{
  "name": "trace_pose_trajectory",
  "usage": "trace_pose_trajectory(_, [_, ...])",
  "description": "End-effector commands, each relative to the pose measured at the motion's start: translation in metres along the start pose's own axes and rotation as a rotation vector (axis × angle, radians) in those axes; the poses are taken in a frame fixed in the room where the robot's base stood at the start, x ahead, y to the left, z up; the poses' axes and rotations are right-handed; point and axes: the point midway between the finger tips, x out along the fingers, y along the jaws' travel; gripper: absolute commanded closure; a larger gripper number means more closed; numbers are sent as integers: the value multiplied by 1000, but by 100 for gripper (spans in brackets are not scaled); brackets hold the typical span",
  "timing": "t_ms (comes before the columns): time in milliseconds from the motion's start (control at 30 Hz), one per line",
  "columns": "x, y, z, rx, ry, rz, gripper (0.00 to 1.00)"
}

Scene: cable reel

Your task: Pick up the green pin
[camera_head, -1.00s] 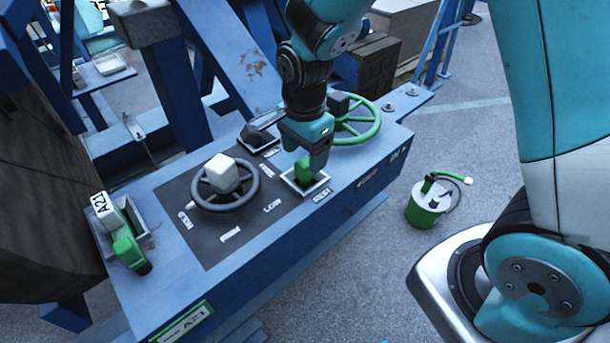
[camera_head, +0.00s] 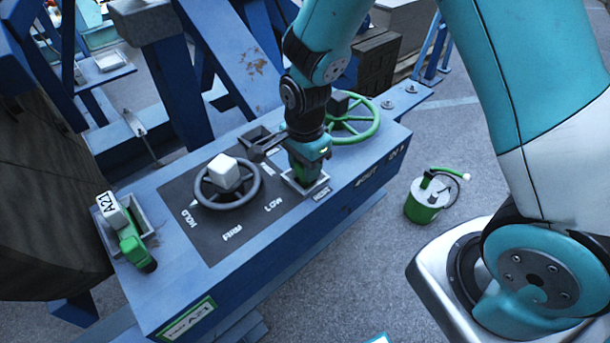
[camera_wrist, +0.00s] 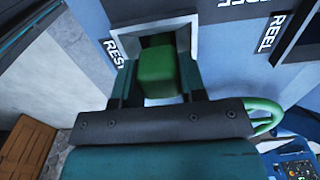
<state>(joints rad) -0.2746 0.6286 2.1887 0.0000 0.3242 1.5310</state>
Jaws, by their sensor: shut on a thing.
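The green pin shows in the wrist view as a green block (camera_wrist: 160,72) between my gripper's two fingers, at the mouth of a grey-rimmed socket (camera_wrist: 188,24) labelled REST. In the head view my gripper (camera_head: 304,172) points down into that same socket (camera_head: 322,186) on the blue console. My gripper is shut on the pin. The fingers and wrist hide most of the pin in the head view, and its lower end is hidden in the socket.
A dark handwheel with a white hub (camera_head: 223,175) stands left of my gripper. A green handwheel (camera_head: 362,118) is close behind it on the right. A green-handled part tagged A21 (camera_head: 130,244) sits at the console's left end. A green can (camera_head: 428,198) stands on the floor.

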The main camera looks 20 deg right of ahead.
Motion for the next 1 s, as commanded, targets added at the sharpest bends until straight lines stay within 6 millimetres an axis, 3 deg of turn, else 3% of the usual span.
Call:
trace_pose_trajectory(267, [-7,-1,0,0,0,-5,100])
trace_pose_trajectory(467, [-30,-1,0,0,0,-7,100])
trace_pose_trajectory(1000, [-152,-2,0,0,0,-9,100])
